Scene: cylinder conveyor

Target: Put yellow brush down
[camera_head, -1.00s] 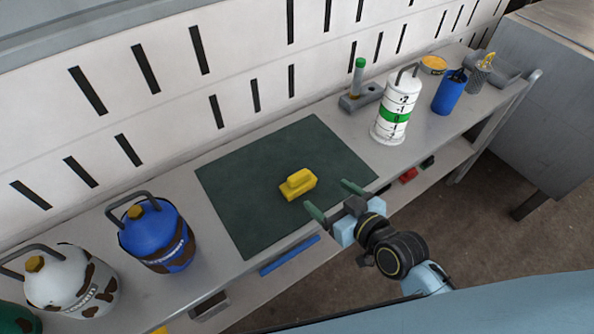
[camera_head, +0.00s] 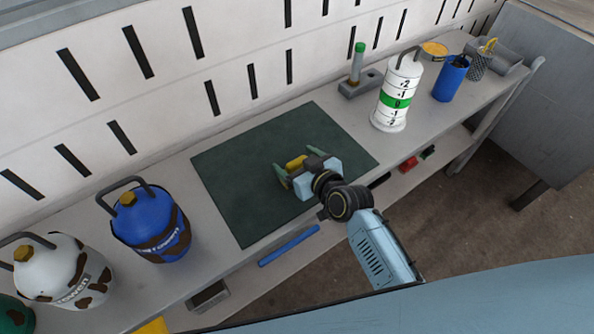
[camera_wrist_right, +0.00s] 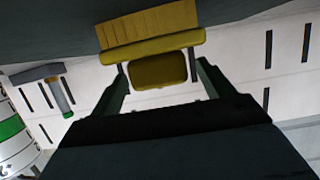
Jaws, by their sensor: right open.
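The yellow brush (camera_head: 296,163) lies on the dark green mat (camera_head: 236,207) on the workbench, mostly hidden behind my right gripper in the head view. My right gripper (camera_head: 281,165) is over the mat with its fingers open, one at each side of the brush. In the right wrist view the brush's yellow handle block (camera_wrist_right: 158,71) sits between the open fingertips (camera_wrist_right: 160,75), and its wider yellow base (camera_wrist_right: 150,45) with bristles lies beyond. Whether the fingers touch the brush, I cannot tell. My left gripper is not in view.
A blue canister (camera_head: 150,224) and a white-and-brown canister (camera_head: 62,275) stand left of the mat. A white cylinder with a green band (camera_head: 396,101) and a blue cup (camera_head: 449,80) stand right. The slotted wall panel (camera_head: 230,60) runs behind the bench.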

